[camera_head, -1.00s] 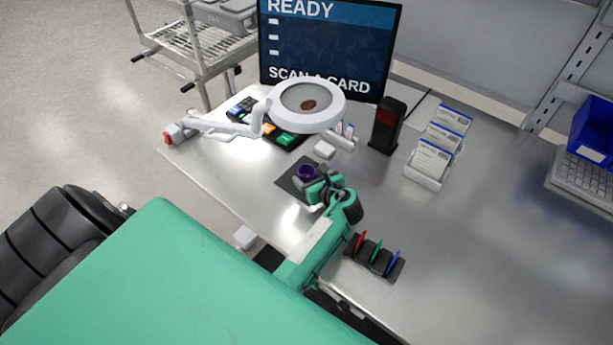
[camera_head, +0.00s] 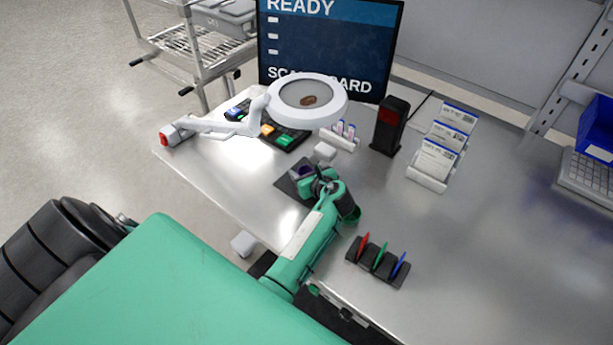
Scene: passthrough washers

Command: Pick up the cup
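A small dark purple cup (camera_head: 301,173) stands on a dark square mat (camera_head: 284,186) near the front left of the metal table. My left gripper (camera_head: 311,177) is at the cup, on its near right side, and hides part of it. The fingers are small and partly hidden by the gripper's own body, so I cannot tell whether they are closed on the cup or apart around it. My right gripper is not in view.
A ring magnifier lamp (camera_head: 272,112) reaches over the table behind the cup. A small white block (camera_head: 324,151), a black card reader (camera_head: 389,126) and a card rack (camera_head: 428,181) stand behind. A black pen holder (camera_head: 377,263) sits at the front.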

